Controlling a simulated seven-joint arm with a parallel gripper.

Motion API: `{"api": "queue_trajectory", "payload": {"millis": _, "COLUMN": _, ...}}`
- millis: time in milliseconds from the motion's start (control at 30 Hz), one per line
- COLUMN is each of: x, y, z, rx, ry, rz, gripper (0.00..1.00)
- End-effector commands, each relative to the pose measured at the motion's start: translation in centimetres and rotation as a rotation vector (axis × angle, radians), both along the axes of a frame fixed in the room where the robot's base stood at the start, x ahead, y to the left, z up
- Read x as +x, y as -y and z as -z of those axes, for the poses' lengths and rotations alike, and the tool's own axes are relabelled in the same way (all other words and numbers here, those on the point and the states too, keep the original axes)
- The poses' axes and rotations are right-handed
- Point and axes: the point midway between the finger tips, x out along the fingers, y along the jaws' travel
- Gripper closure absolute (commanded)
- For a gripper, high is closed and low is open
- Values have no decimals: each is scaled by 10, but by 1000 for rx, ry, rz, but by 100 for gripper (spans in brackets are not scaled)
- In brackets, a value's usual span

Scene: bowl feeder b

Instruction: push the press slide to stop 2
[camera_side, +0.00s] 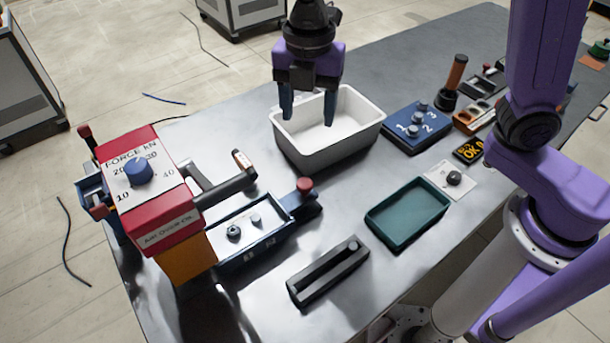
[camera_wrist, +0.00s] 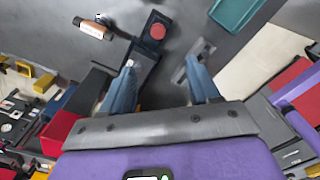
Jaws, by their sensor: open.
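The press has a red head (camera_side: 150,195) marked FORCE kN with a blue dial, on a yellow column (camera_side: 188,258) at the left in the side view. A blue slide rail with a pale bed (camera_side: 252,238) runs out from under the head to the right. Its outer end carries a red knob (camera_side: 305,185), which also shows in the wrist view (camera_wrist: 158,31). Marks on the rail's front are too small to read. My gripper (camera_side: 308,108) is open and empty, in the air over the white bin, apart from the knob. Its fingers also show in the wrist view (camera_wrist: 161,62).
The white bin (camera_side: 318,160) stands behind the slide. A press handle (camera_side: 228,190) lies above the bed. A green tray (camera_side: 408,232) and a black slotted block (camera_side: 328,282) lie to the right and front.

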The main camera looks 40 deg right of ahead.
Motion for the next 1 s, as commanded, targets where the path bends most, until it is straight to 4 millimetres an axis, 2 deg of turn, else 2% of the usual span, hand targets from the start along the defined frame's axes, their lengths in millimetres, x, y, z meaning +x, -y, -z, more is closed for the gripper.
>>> {"api": "queue_trajectory", "payload": {"millis": 167, "x": 2, "y": -6, "z": 2, "rx": -1, "ry": -1, "rz": -92, "gripper": 39}}
{"api": "queue_trajectory", "payload": {"millis": 367, "x": 2, "y": -6, "z": 23, "rx": -3, "ry": -4, "rz": -95, "gripper": 39}}
{"api": "queue_trajectory", "payload": {"millis": 1000, "x": 1, "y": -5, "z": 141, "rx": -4, "ry": -3, "rz": -94, "gripper": 39}}
